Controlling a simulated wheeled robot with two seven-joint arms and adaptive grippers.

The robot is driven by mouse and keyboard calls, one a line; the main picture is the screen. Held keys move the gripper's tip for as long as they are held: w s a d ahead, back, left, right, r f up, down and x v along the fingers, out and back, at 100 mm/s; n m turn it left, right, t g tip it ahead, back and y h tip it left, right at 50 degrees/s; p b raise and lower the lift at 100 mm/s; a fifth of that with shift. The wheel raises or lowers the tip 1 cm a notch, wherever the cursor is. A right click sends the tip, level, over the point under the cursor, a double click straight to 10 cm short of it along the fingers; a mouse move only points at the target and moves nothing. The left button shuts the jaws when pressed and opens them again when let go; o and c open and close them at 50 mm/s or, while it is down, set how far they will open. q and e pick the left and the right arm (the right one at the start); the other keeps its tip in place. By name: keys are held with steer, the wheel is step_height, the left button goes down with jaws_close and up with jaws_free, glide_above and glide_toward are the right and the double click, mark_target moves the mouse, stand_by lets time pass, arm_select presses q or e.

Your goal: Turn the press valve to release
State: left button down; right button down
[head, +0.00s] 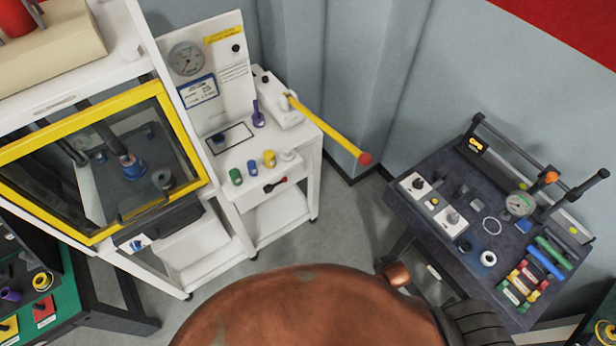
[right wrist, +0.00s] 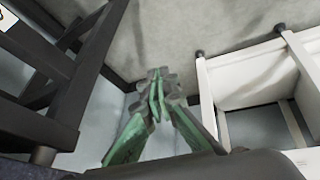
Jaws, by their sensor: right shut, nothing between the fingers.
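On the cart top a white pump block (head: 283,110) carries a long yellow lever (head: 325,128) with a red tip, sticking out to the right. My right gripper (right wrist: 157,88) shows in the right wrist view with its green fingers together and empty, over the floor and apart from the furniture. I cannot make out its fingers in the head view. My left gripper is in neither view.
A yellow-framed press cabinet (head: 100,165) is at left. A dark table (head: 420,215) with a gauge and several small parts is at right. A green-topped table (head: 70,315) is at lower left. Floor between cart and dark table is clear.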

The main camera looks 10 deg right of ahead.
steer(key=s+a+f+g+b, duration=0.1)
steer(key=s+f, duration=0.6)
steer(key=f, duration=0.3)
steer(key=s+a+f+g+b, duration=0.1)
steer(key=s+f+b, duration=0.1)
steer(key=s+f, duration=0.7)
steer(key=s+a+f+g+b, duration=0.1)
steer(key=s+f, duration=0.4)
steer(key=s, duration=0.2)
steer(key=s+f+g+y+b, duration=0.1)
steer(key=s+f, duration=0.4)
steer(key=s, duration=0.2)
steer(key=shift+s+a, duration=0.25)
steer(key=shift+a, duration=0.1)
